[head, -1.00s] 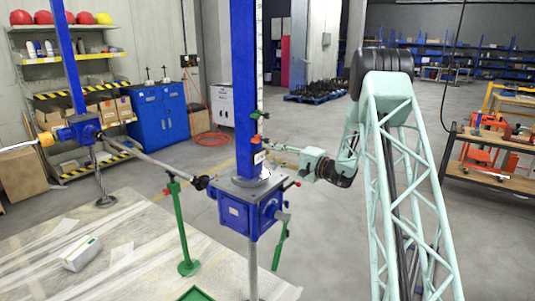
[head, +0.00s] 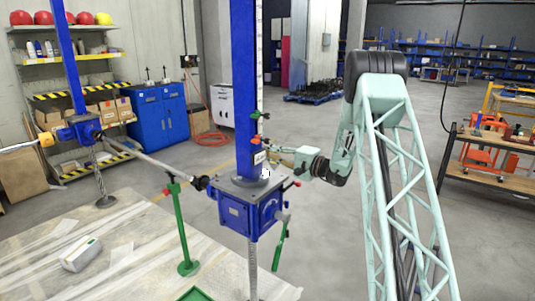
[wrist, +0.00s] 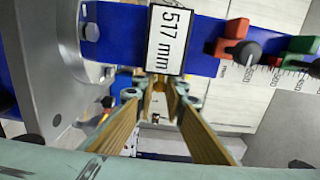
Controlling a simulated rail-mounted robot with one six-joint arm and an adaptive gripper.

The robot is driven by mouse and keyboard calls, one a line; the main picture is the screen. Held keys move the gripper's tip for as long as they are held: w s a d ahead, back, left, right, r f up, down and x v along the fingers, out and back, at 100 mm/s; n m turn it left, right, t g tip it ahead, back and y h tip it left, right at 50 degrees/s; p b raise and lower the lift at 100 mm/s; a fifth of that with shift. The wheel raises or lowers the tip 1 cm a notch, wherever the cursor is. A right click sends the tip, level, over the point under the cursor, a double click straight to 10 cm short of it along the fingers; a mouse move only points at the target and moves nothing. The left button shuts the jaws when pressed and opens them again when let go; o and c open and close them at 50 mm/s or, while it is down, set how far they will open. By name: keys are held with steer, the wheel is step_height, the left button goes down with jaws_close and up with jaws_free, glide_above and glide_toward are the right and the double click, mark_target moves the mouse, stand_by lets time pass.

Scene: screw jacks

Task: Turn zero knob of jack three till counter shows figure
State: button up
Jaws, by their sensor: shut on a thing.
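The nearer blue jack (head: 248,210) stands in the middle of the head view, with a tall blue column above its gearbox. In the wrist view, its counter (wrist: 163,40) reads 517 mm, white with a dark frame and tilted in the picture. My gripper (wrist: 160,84) has its two tan-faced fingers closed together just below the counter, shut on the zero knob, which the fingertips mostly hide. In the head view my gripper (head: 272,148) reaches the column from the right, and its tips are too small to make out clearly.
A red clamp (wrist: 232,38) and a green clamp (wrist: 298,48) sit along the scale beside the counter. A second blue jack (head: 80,130) stands at the left, joined by a shaft. A green stand (head: 182,220) is left of the near jack. Open floor lies behind.

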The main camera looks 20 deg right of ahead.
steer(key=shift+r+g+h, duration=0.1)
steer(key=shift+g+h, duration=0.2)
steer(key=shift+g, duration=0.2)
steer(key=shift+r+g+h+p, duration=0.1)
steer(key=shift+g+h+p, duration=0.35)
steer(key=shift+g, duration=0.45)
steer(key=shift+g+h+p, duration=0.55)
steer(key=shift+g+p, duration=0.35)
steer(key=shift+g, duration=0.1)
steer(key=g+h+p, duration=0.2)
steer(key=g+p, duration=0.1)
steer(key=p, duration=0.5)
steer(key=shift+f+g+p, duration=0.2)
steer(key=shift+g+p, duration=0.3)
steer(key=shift+p, duration=0.7)
steer(key=o, duration=0.8)
